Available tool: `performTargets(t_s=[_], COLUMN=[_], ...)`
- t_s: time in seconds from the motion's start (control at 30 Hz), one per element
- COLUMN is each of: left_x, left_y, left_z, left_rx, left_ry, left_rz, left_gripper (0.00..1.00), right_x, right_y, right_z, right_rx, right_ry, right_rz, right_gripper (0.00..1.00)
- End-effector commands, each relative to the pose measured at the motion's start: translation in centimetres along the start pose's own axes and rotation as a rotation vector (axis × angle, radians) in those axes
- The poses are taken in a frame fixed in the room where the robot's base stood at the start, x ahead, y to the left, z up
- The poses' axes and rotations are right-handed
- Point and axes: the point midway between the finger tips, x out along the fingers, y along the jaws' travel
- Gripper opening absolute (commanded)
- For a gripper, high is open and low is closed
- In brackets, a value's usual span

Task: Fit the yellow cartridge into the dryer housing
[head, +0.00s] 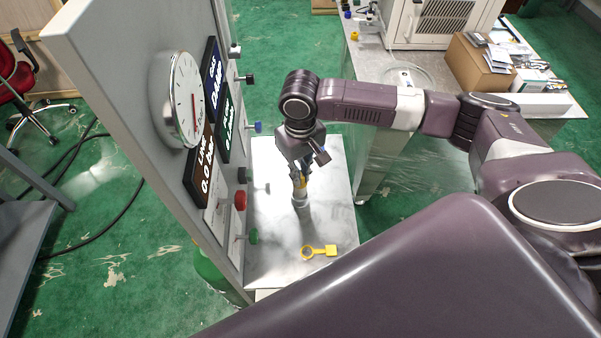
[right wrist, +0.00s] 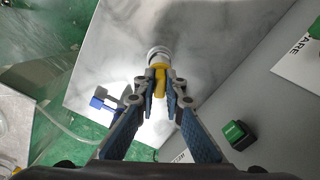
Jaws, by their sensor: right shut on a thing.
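My right gripper (head: 301,172) points down over the small marble-look shelf (head: 335,215). It is shut on the yellow cartridge (right wrist: 160,80), which also shows as a small yellow patch in the head view (head: 299,181). The grey cylindrical dryer housing (head: 300,199) stands on the shelf directly below; its round end shows just beyond the cartridge in the right wrist view (right wrist: 158,54). The cartridge lines up with the housing, but I cannot tell how far it is inside. My left gripper is not in view.
A yellow ring-and-tab piece (head: 320,251) lies on the shelf's near part. The grey panel to the left carries a round gauge (head: 180,100), displays and protruding knobs, including a red one (head: 240,200) and a green one (right wrist: 237,133). A cluttered bench stands behind.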

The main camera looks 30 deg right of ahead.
Motion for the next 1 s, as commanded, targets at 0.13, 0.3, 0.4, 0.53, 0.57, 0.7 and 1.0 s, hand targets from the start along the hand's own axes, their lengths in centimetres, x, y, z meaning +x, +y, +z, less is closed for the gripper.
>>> performTargets(t_s=[0.13,0.3,0.4,0.53,0.57,0.7,1.0], left_x=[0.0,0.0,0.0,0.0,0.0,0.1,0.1], left_y=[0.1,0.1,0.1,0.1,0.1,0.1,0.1], left_z=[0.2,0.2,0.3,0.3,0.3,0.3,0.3], left_rx=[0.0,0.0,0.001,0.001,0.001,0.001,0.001], left_ry=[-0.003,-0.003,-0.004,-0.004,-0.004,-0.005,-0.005], left_rz=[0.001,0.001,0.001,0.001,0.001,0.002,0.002], left_gripper=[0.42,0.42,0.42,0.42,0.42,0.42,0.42], right_x=[0.0,0.0,0.0,0.1,0.1,0.4,1.1], right_y=[0.0,0.0,0.0,0.0,0.0,0.0,0.0], right_z=[0.0,0.0,0.0,0.0,0.0,0.0,0.0], right_rx=[0.0,0.0,0.0,0.0,0.0,0.0,0.001], right_ry=[0.0,0.0,0.0,0.0,0.0,0.0,0.0], right_rz=[0.0,0.0,0.0,0.0,0.0,-0.001,-0.001], right_gripper=[0.0,0.0,0.0,0.0,0.0,0.0,0.0])
